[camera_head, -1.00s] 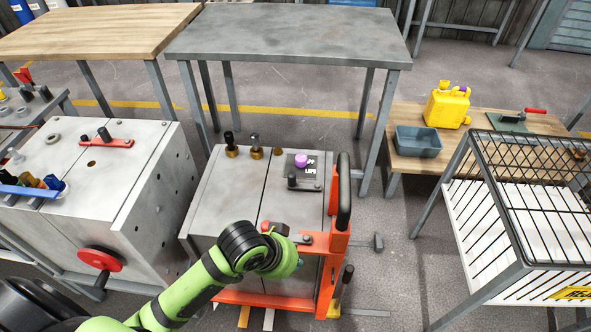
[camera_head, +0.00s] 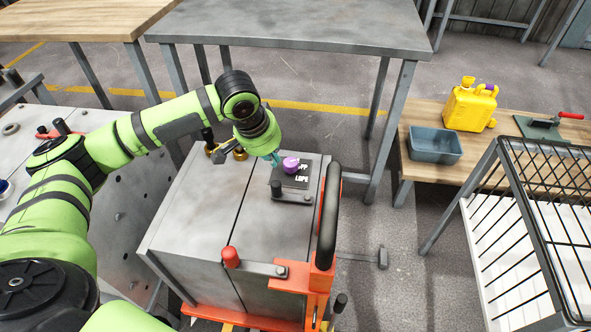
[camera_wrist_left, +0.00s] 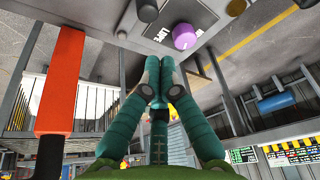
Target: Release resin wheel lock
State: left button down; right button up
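A purple knob (camera_head: 291,165) sits on a dark lettered plate (camera_head: 302,180) on top of the grey metal cabinet (camera_head: 205,210). It also shows in the wrist view (camera_wrist_left: 184,36). My left gripper (camera_head: 277,160) is just left of the knob, its teal fingers pointing down; contact is unclear. In the wrist view its fingertips (camera_wrist_left: 159,68) are together with nothing between them. A black-handled lever (camera_head: 292,195) is in front of the knob. A red-tipped lever (camera_head: 255,263) lies by the orange frame (camera_head: 318,285). I cannot tell which part is the wheel lock. My right gripper is out of view.
A tall black handle (camera_head: 328,215) stands on the orange frame. A grey table (camera_head: 290,25) is behind. A yellow jerry can (camera_head: 470,106) and blue bin (camera_head: 435,145) are on a low wooden table. A wire cage (camera_head: 535,200) stands right.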

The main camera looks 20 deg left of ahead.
pick_arm(q)
jog(key=shift+a, duration=0.2)
jog(key=shift+r, duration=0.15)
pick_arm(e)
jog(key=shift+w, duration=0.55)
